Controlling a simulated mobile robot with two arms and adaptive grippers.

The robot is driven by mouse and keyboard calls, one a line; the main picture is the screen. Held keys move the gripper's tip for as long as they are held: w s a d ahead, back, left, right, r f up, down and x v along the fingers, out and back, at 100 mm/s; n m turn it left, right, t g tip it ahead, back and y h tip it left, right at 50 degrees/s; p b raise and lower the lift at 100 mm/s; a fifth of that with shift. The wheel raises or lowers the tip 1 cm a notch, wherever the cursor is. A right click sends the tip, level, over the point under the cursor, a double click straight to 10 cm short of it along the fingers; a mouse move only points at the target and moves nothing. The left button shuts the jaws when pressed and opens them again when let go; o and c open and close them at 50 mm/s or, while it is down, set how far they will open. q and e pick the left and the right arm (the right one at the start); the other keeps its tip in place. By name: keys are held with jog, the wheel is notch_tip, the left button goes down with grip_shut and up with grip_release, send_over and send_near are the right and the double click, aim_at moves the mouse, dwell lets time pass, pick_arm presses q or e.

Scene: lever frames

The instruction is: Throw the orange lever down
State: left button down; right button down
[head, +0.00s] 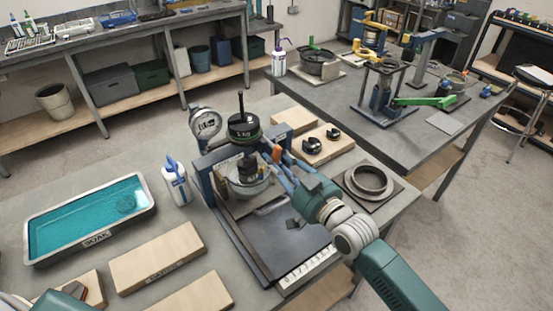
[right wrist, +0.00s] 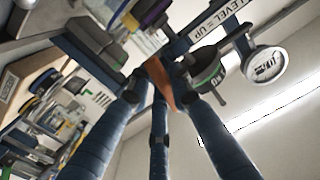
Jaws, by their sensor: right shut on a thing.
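The orange lever (head: 276,153) sits on the right side of a blue press frame (head: 205,172), beside a black weight (head: 243,127). My right gripper (head: 274,163) reaches it from the lower right, with its blue fingers closed around it. In the right wrist view the orange lever (right wrist: 161,84) shows between the fingertips (right wrist: 158,95); part of it is hidden by them.
A round dial gauge (head: 205,123) stands at the frame's left. A metal pot (head: 247,180) sits under the weight. A metal ring (head: 369,180) lies right of my gripper.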

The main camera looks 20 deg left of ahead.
jog(key=shift+w+d+f+n, duration=0.1)
jog(key=shift+w+n, duration=0.1)
jog(key=shift+n, duration=0.4)
jog(key=shift+w+d+n+b, duration=0.1)
jog(key=shift+n+b, duration=0.25)
jog(key=shift+n, duration=0.35)
jog(key=c, duration=1.6)
grip_release()
jog(key=shift+o, duration=0.3)
jog(key=shift+d, duration=0.1)
jog(key=v, duration=1.2)
